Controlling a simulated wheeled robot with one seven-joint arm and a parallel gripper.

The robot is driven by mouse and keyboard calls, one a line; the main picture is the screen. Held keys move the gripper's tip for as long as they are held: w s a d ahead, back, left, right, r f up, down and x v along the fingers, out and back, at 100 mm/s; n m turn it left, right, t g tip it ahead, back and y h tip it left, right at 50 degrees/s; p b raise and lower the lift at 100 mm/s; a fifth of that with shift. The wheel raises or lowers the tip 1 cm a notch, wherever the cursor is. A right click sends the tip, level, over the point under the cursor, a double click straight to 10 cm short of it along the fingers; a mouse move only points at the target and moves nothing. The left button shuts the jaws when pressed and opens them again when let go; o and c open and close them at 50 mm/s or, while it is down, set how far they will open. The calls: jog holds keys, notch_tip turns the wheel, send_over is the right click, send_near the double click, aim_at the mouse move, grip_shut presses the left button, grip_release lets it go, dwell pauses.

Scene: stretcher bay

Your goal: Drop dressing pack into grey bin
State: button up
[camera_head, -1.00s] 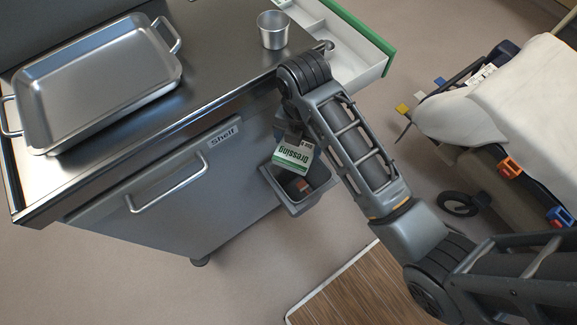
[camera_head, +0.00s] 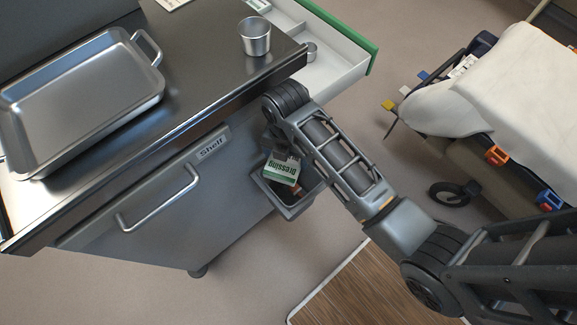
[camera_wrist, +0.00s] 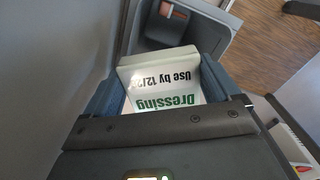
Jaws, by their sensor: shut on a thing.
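The dressing pack (camera_head: 282,168) is a white and green box with "Dressing" printed on it. My gripper (camera_wrist: 160,88) is shut on the dressing pack, with a finger on each side of it in the wrist view. The grey bin (camera_head: 290,207) hangs at the side of the steel cabinet. In the head view the pack overlaps the bin's opening; in the wrist view the bin (camera_wrist: 222,50) lies beyond the pack. A small reddish-brown item (camera_wrist: 165,32) is inside the bin. My wrist hides part of the gripper in the head view.
A steel tray (camera_head: 85,95) and a metal cup (camera_head: 255,36) stand on the cabinet top. An open white drawer (camera_head: 335,55) with a green front juts out behind my arm. A stretcher (camera_head: 500,90) stands at the right. A wood-look panel (camera_head: 365,290) lies below.

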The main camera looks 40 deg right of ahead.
jog(key=o, duration=0.8)
jog(key=shift+c, duration=0.2)
notch_tip(320, 180, up, 8)
jog(key=shift+f, duration=0.1)
